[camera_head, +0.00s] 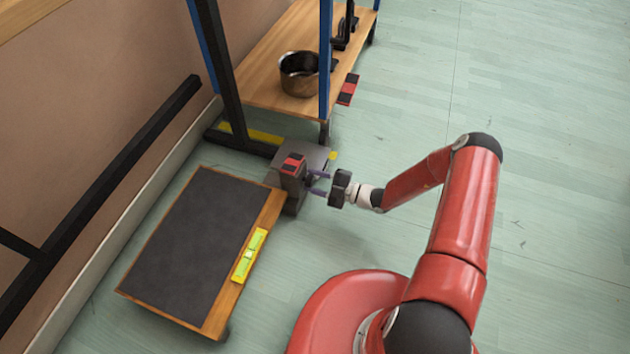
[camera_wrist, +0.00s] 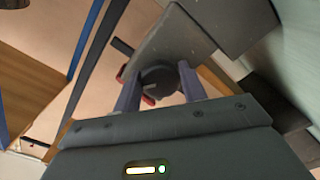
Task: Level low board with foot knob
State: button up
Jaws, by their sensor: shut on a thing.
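The low board (camera_head: 190,240) has a dark mat on top and a bare wooden strip along its right side. It stands low over the floor at the lower left. A yellow-green spirit level (camera_head: 249,256) lies on that strip; its bubble is too small to read. My gripper (camera_head: 316,183) is at a grey post beside the board's far right corner. In the wrist view, my gripper (camera_wrist: 160,88) has its fingers on either side of a dark round knob (camera_wrist: 160,79) and is shut on it. My fingers partly hide the knob in the head view.
The grey post (camera_head: 293,180) with a red and black top stands by a grey block. Behind it, a wooden shelf (camera_head: 275,75) with blue uprights holds a metal pot (camera_head: 299,74). A dark rail runs along the left wall. Floor at right is clear.

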jog(key=o, duration=1)
jog(key=shift+c, duration=0.2)
jog(key=shift+d, duration=0.1)
jog(key=v, duration=0.7)
jog(key=shift+s+d+p, duration=0.15)
jog(key=shift+d+p, duration=0.15)
jog(key=shift+p, duration=0.1)
jog(key=shift+r, duration=0.15)
